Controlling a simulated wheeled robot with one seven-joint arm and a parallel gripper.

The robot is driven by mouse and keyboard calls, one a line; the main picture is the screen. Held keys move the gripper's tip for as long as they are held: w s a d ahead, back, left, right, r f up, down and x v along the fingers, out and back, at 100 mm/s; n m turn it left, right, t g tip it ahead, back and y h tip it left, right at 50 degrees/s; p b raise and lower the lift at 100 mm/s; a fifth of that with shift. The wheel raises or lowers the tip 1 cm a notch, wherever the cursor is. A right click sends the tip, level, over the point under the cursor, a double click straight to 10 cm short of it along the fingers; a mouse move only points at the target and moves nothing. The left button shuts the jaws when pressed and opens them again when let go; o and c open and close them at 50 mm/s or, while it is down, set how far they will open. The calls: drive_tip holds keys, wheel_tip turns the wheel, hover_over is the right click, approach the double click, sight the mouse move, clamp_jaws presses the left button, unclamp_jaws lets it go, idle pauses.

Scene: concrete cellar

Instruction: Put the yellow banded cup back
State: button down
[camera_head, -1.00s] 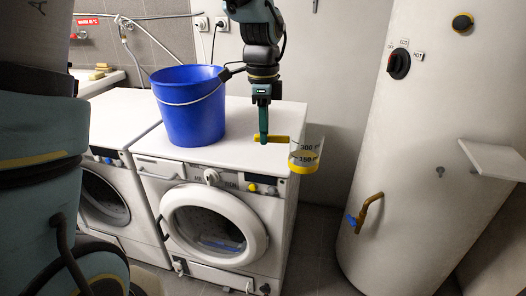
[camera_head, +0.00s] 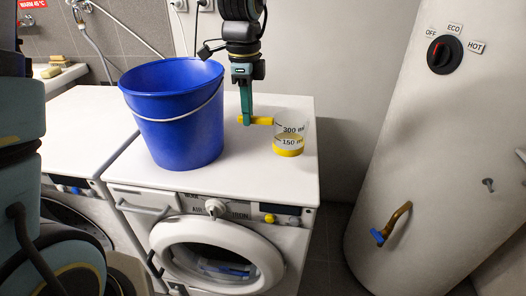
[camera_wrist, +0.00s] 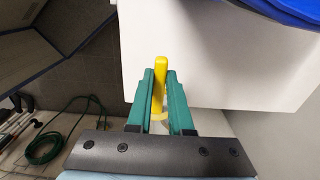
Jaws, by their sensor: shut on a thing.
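The yellow banded cup (camera_head: 289,143) is clear with 300 and 150 marks, a yellow band at its bottom and a yellow handle (camera_head: 257,120) pointing left. It looks upright, over or on the right part of the white washing machine top (camera_head: 240,165); I cannot tell whether its base touches. My gripper (camera_head: 246,122) points down and is shut on the handle. In the wrist view, the green fingers (camera_wrist: 160,95) close on the yellow handle (camera_wrist: 159,80); the cup body is mostly hidden there.
A blue bucket (camera_head: 178,125) stands on the machine top left of my gripper. A white boiler (camera_head: 400,150) with a dial (camera_head: 444,55) and a brass tap (camera_head: 396,222) stands at right. A green hose (camera_wrist: 75,125) lies on the floor.

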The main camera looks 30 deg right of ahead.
wheel_tip(320, 180, down, 8)
drive_tip(key=shift+f+p, duration=0.2)
drive_tip(key=shift+p, duration=0.6)
drive_tip(key=shift+f, duration=0.15)
drive_tip(key=c, duration=0.8)
unclamp_jaws()
wheel_tip(320, 180, up, 12)
drive_tip(key=shift+a+r+b, duration=0.15)
drive_tip(key=shift+r+b, duration=0.05)
drive_tip(key=shift+b, duration=0.75)
